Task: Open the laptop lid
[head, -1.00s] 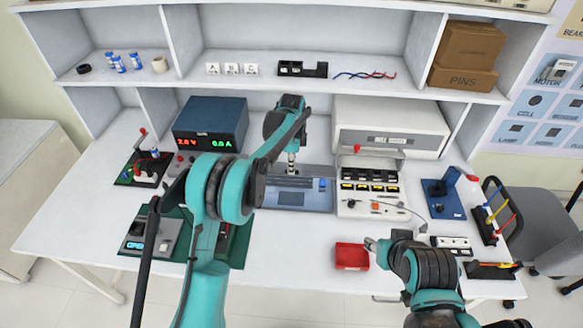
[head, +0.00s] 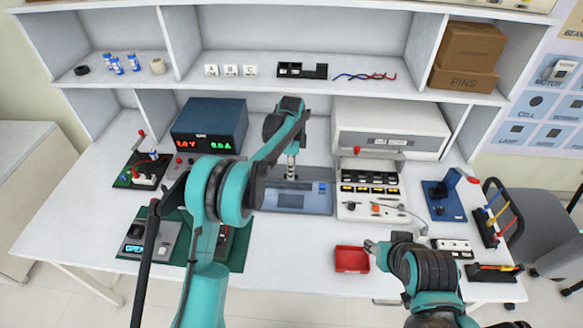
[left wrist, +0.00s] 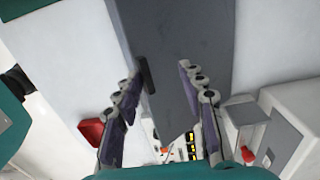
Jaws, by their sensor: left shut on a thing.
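The grey-blue laptop (head: 291,202) is at the middle of the bench in the head view. Its front part with the touchpad shows, and my left arm covers much of its left and back. My left gripper (head: 291,172) is over the back part of the laptop, pointing down. In the left wrist view a dark grey slab, seemingly the laptop lid (left wrist: 185,35), lies by the fingers of my left gripper (left wrist: 158,73), which are shut on it. The exact contact is hard to see. My right gripper (head: 371,245) barely shows beside the red tray, its fingers unclear.
A white instrument panel (head: 370,208) stands close right of the laptop. The red tray (head: 351,259) is in front of it. A blue power supply (head: 209,124) is at the back left, a grey meter (head: 152,240) on a green mat at front left. A shelf (head: 300,90) runs behind.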

